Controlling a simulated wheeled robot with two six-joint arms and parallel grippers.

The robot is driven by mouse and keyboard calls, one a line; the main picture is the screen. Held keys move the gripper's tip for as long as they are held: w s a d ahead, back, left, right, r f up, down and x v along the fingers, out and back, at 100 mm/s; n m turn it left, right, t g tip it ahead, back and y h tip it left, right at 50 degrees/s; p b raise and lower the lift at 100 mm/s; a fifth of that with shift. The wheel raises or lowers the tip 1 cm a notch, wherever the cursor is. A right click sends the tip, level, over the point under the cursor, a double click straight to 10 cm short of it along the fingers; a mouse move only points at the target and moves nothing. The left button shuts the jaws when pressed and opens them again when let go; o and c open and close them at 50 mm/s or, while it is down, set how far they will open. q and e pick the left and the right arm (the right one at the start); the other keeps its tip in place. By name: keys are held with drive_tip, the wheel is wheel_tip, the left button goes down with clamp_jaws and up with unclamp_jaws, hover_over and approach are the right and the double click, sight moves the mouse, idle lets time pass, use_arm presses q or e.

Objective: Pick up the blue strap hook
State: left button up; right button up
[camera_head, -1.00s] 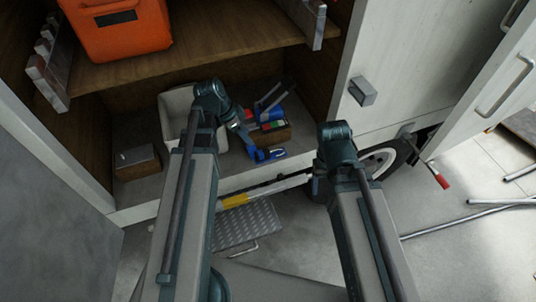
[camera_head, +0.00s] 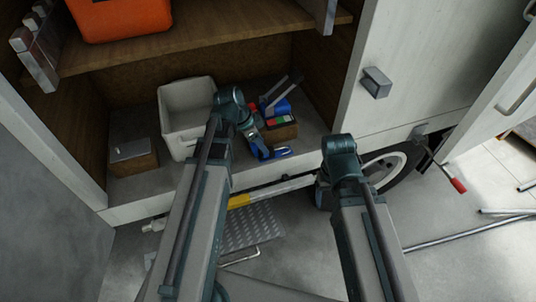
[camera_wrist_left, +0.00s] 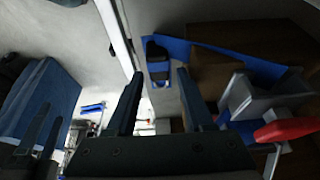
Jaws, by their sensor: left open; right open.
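The blue strap hook (camera_head: 282,152) lies at the front edge of the lower compartment, just right of my left gripper (camera_head: 258,150). In the left wrist view, a blue strap with a dark fitting (camera_wrist_left: 158,62) shows ahead, between the fingertips of my left gripper (camera_wrist_left: 160,80). The two dark fingers are apart, with nothing held between them. From the head, my left wrist partly hides the area around the hook. My right gripper (camera_head: 322,192) is in front of the truck's side near the wheel, away from the hook; its fingers are mostly hidden.
A whitish bin (camera_head: 185,92) stands left of my left wrist. A small wooden box (camera_head: 278,133) with blue and coloured items is behind the hook. A shelf (camera_head: 200,43) with an orange case (camera_head: 120,15) is above. A wheel (camera_head: 390,168) and open door are at right.

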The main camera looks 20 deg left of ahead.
use_arm(q)
drive_tip(key=b+x, duration=0.3)
drive_tip(key=x, duration=0.1)
drive_tip(key=shift+w+d+f+b, duration=0.15)
drive_tip(key=shift+d+f+b, duration=0.1)
drive_tip(key=shift+d+b, duration=0.1)
drive_tip(key=shift+r, duration=0.1)
clamp_jaws()
